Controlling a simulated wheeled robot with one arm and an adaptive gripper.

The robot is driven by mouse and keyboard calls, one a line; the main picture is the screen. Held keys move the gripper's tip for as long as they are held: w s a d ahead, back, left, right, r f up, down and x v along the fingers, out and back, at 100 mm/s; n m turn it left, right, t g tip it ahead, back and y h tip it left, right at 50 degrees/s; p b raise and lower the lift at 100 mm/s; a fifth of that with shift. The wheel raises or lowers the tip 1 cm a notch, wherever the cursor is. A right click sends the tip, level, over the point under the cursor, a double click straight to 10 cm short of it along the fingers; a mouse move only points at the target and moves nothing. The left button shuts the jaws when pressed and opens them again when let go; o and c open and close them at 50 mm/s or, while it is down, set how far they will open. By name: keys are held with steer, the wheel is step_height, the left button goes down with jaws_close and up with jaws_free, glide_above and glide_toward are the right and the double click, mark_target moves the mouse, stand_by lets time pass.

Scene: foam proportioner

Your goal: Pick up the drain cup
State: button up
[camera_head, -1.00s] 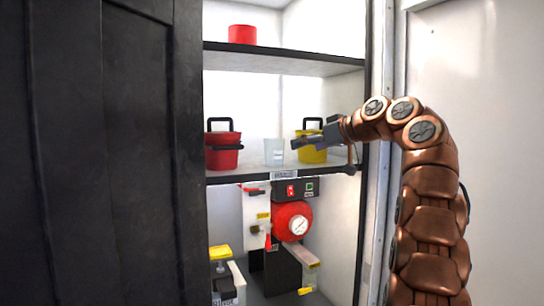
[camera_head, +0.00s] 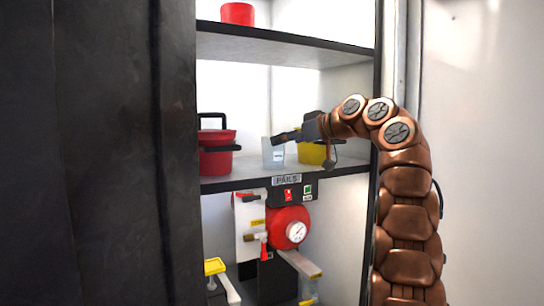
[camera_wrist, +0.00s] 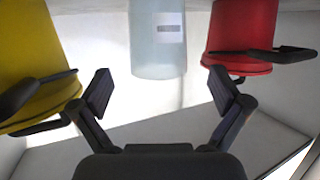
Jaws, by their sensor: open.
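The drain cup appears to be the pale translucent cup (camera_head: 273,153) with a small label, upright on the middle shelf between two pails. In the wrist view the cup (camera_wrist: 157,45) hangs from the top edge because the picture is inverted. My gripper (camera_head: 281,137) comes in from the right, in front of the yellow pail, with its tips overlapping the cup's upper part. In the wrist view my gripper's two fingers (camera_wrist: 160,92) are spread wide and empty, roughly centred on the cup. The cup lies beyond the fingertips; I see no contact.
A red pail (camera_head: 217,160) with a black handle stands left of the cup, a yellow pail (camera_head: 311,154) right of it. The shelf edge (camera_head: 230,184) runs below. An upper shelf (camera_head: 290,50) holds a red container (camera_head: 238,13). A dark door (camera_head: 85,150) stands left.

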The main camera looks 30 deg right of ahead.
steer(key=shift+d+f+p+x, duration=0.1)
steer(key=shift+p+x, duration=0.15)
steer(key=shift+x, duration=1.1)
steer(key=shift+d+f+p+x, duration=0.1)
steer(key=shift+p+x, duration=0.1)
steer(key=shift+x, duration=1.1)
steer(key=shift+c, duration=0.4)
steer(key=c, duration=1.2)
